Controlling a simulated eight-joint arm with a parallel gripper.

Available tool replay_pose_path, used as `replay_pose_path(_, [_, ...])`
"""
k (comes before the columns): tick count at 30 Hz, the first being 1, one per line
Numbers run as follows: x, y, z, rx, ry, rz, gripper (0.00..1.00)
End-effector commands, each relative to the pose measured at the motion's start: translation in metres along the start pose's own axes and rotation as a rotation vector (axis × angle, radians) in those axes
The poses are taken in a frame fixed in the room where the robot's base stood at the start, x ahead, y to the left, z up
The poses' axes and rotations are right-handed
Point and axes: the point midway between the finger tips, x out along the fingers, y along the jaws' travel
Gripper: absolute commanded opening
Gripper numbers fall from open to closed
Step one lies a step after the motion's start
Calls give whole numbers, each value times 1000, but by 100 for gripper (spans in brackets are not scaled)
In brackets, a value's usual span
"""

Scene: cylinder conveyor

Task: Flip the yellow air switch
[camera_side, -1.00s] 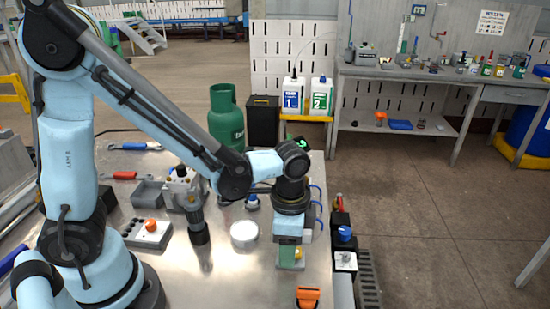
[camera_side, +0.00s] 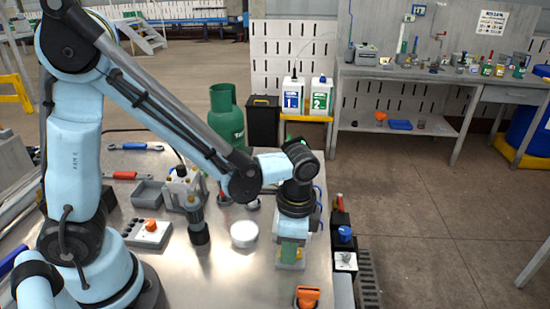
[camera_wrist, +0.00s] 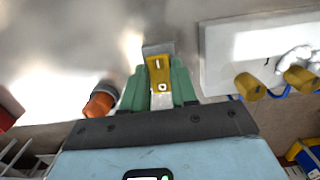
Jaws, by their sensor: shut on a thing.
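The yellow air switch (camera_wrist: 159,72) shows in the wrist view as a yellow lever marked "I" and "O" on a grey base (camera_wrist: 158,49). My gripper (camera_wrist: 159,88) has its green fingers closed on either side of the yellow lever. In the side view my gripper (camera_side: 292,254) points down at the table's right edge, over a small grey base (camera_side: 290,266). There the fingers hide most of the switch.
An orange-topped part (camera_side: 307,297) stands just in front, and a white disc (camera_side: 244,234) lies to the left. A block with a blue knob (camera_side: 345,234) is to the right. A green gas bottle (camera_side: 226,118) stands behind. The wrist view shows a white panel with yellow knobs (camera_wrist: 250,87).

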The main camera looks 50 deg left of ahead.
Motion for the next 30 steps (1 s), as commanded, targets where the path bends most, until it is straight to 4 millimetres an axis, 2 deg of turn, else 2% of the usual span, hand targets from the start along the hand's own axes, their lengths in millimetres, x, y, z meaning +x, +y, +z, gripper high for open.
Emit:
replay_pose_path(12, [0, 0, -10, 1, -321, -3, 0])
replay_pose_path(26, [1, 0, -11, -1, -366, -3, 0])
replay_pose_path(27, [0, 0, -11, -1, -366, -3, 32])
replay_pose_path(30, [0, 0, -11, -1, -366, -2, 47])
